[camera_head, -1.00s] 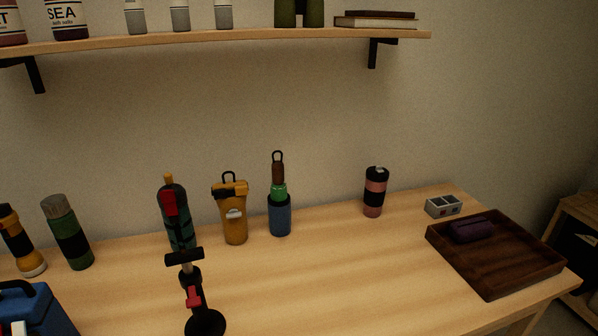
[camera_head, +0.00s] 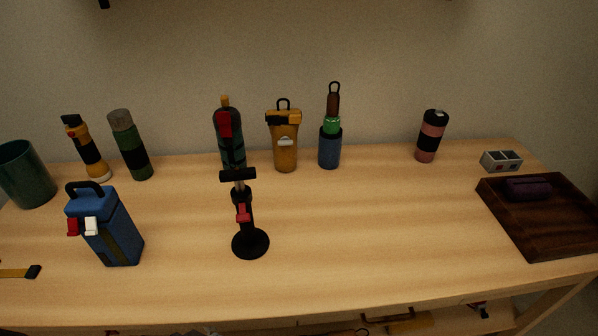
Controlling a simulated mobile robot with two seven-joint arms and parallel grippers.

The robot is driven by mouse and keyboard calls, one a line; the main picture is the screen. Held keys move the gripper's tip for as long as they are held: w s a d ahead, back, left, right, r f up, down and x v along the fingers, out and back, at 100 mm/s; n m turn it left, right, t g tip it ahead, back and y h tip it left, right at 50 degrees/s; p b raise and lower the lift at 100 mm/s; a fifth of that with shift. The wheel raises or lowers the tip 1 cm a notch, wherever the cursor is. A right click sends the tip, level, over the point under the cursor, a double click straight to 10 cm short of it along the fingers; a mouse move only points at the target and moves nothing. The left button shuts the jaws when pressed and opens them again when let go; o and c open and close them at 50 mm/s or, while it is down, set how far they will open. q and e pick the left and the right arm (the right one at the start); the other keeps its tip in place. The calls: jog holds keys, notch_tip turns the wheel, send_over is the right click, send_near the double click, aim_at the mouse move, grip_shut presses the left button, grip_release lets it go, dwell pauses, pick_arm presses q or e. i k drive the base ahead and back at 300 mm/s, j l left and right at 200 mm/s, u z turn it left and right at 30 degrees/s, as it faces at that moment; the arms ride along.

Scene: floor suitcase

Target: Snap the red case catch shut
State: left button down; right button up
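A small blue case (camera_head: 118,236) with a dark handle on top stands on the left part of the table. Neither of my grippers is in view.
The wooden table (camera_head: 340,250) has free room at front centre. A black stand (camera_head: 250,243) with a red part stands right of the case. Flasks line the back. A teal cup (camera_head: 27,175) is at left; a brown tray (camera_head: 540,235) holds a purple item at right.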

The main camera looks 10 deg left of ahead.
aim_at(73, 225)
jog(key=k+u, duration=0.1)
jog(key=k, duration=0.55)
jog(key=u, duration=1.2)
jog(key=l+u, duration=0.25)
jog(key=l, duration=0.25)
jog(key=i, duration=0.05)
